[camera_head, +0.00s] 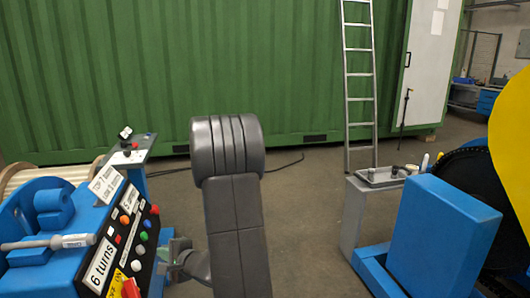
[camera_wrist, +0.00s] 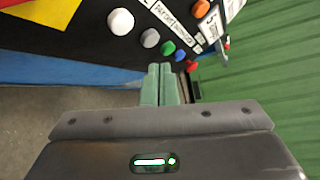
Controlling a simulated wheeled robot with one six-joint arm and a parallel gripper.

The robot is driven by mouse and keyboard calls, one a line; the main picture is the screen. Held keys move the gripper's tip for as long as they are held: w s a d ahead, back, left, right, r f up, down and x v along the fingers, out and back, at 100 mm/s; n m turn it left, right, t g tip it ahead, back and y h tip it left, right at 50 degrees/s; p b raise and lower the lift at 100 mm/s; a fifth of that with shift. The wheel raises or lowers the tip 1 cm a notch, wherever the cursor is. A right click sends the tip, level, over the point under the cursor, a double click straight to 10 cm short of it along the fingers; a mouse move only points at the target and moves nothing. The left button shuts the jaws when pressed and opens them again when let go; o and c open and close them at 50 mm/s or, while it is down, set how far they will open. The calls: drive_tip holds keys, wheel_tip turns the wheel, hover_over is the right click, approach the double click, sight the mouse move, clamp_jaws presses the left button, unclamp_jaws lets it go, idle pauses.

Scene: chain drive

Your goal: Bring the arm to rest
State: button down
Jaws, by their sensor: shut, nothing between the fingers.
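My gripper (camera_wrist: 161,82) is shut, its two green fingers together with nothing between them. In the wrist view the fingertips point toward the lower edge of a black control panel (camera_wrist: 95,28) with coloured buttons. I cannot tell whether they touch it. In the head view my gripper (camera_head: 177,250) shows partly, just right of the panel (camera_head: 122,246). My dark grey arm stands bent up in the middle of the head view and hides part of the gripper and the floor.
The panel sits on a blue machine (camera_head: 60,230) at left. A blue housing (camera_head: 440,240) with a chain wheel and yellow guard (camera_head: 511,140) stands at right. A green container (camera_head: 270,70) and a ladder (camera_head: 359,90) are behind. The floor (camera_head: 310,215) between is clear.

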drive_tip(key=shift+s+a+f+p, duration=0.15)
drive_tip(key=shift+a+p, duration=0.35)
drive_tip(key=shift+p, duration=0.05)
drive_tip(key=shift+s+a+f+p, duration=0.1)
drive_tip(key=shift+a+p, duration=0.4)
drive_tip(key=shift+p, duration=0.05)
drive_tip(key=shift+p, duration=0.9)
